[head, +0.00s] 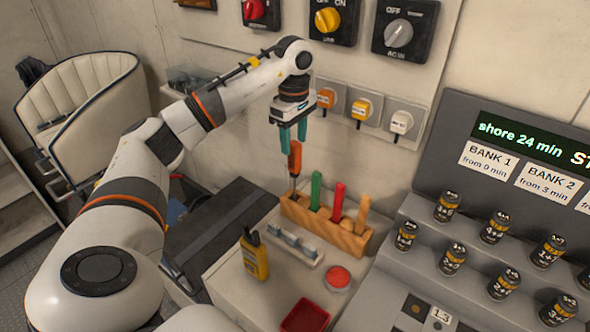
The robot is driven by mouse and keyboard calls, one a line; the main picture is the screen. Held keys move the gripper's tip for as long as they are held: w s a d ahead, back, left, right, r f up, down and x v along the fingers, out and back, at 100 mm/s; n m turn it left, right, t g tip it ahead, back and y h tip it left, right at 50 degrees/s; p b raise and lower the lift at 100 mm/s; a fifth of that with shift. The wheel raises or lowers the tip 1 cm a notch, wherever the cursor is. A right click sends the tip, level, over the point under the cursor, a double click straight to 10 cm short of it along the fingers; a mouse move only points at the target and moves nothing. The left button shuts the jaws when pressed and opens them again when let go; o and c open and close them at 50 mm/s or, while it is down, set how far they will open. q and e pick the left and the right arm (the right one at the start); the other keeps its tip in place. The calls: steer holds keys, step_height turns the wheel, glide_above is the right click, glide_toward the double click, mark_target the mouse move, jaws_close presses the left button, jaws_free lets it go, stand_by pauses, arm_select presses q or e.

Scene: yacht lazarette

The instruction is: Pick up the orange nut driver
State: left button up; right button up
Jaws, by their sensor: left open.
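The orange nut driver (294,158) stands upright at the left end of a wooden rack (328,228), its orange handle up and its metal shaft going down to the rack. My left gripper (292,140) points down from above with its teal fingers apart. The fingertips are at the top of the orange handle, and I cannot tell whether they touch it. My right gripper is not in view.
The rack also holds a green handle (316,190), a red handle (338,201) and a wooden one (362,212). A yellow meter (254,256), a red button (338,277) and a red tray (305,316) are in front. Several labelled cylinders stand on the stepped console (400,268) at right.

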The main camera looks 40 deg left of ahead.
mark_target(295, 154)
arm_select(q)
step_height(295, 154, down, 4)
steer(key=shift+d+r+p, duration=0.1)
steer(key=shift+r+p, duration=0.05)
steer(key=shift+p, duration=0.55)
steer(key=shift+f, duration=0.55)
jaws_close()
